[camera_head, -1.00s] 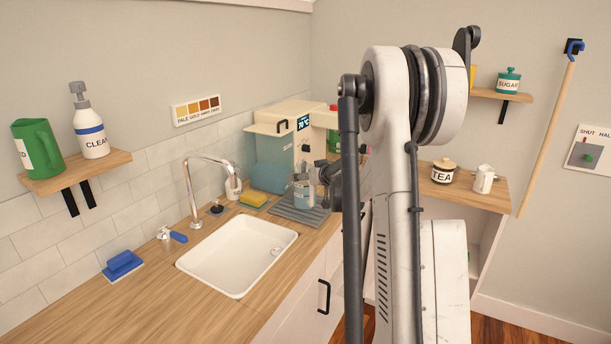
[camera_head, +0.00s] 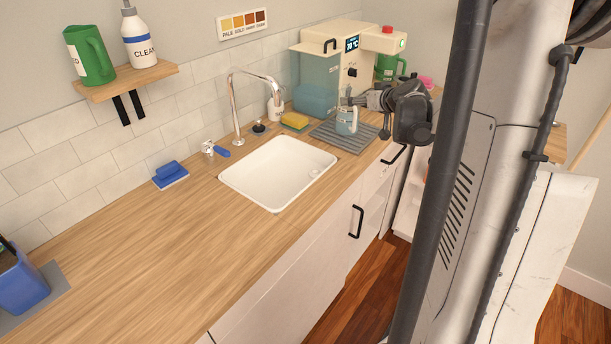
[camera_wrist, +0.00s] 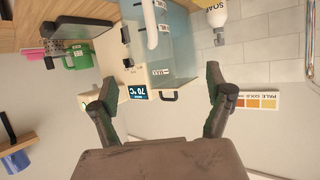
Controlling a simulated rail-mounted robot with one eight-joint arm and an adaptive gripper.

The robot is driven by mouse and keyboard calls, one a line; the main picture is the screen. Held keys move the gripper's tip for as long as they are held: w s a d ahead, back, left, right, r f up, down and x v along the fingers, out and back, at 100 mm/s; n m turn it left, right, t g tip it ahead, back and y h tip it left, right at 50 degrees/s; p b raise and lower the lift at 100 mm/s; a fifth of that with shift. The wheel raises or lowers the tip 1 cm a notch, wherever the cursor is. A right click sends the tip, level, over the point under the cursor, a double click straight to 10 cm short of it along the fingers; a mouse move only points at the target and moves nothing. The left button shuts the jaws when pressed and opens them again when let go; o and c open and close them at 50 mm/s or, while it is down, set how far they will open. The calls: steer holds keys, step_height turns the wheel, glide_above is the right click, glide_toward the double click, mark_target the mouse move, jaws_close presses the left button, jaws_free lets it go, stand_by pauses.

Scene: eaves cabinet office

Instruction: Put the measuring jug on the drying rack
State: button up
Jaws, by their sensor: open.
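The measuring jug (camera_head: 347,122), small, clear and bluish, stands upright on the grey ribbed drying rack (camera_head: 355,143), to the right of the sink. My gripper (camera_head: 364,99) is just right of the jug and at about its rim height. In the wrist view my gripper (camera_wrist: 162,78) is open, with nothing between its fingertips. A pale curved handle and markings, probably the jug's (camera_wrist: 152,25), show at the top of that view, beyond the fingertips. In the head view I cannot tell whether a finger touches the jug.
A cream machine (camera_head: 372,55) with a blue tank stands behind the rack. The tap (camera_head: 236,105), soap bottle (camera_head: 275,104) and yellow sponge (camera_head: 295,120) are left of it. The white sink (camera_head: 277,170) is empty. The counter (camera_head: 150,240) left of the sink has free room.

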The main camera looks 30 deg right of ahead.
steer(key=s+a+r+n+g+y, duration=0.1)
steer(key=s+a+r, duration=0.15)
steer(key=a, duration=0.65)
steer(key=s+a+r+g+y, duration=0.1)
steer(key=s+a, duration=0.2)
steer(key=a, duration=0.6)
steer(key=s+a+r+n+g+y, duration=0.1)
steer(key=s+a, duration=0.1)
steer(key=a, duration=0.8)
steer(key=s+a+f+g, duration=0.1)
steer(key=s+a+f, duration=0.1)
steer(key=s+a, duration=0.5)
steer(key=s+a+f+g, duration=0.2)
steer(key=s+a, duration=0.4)
steer(key=s, duration=0.7)
steer(key=shift+s+a+f+n, duration=0.2)
steer(key=shift+a+f+n, duration=0.05)
steer(key=shift+a+n, duration=0.1)
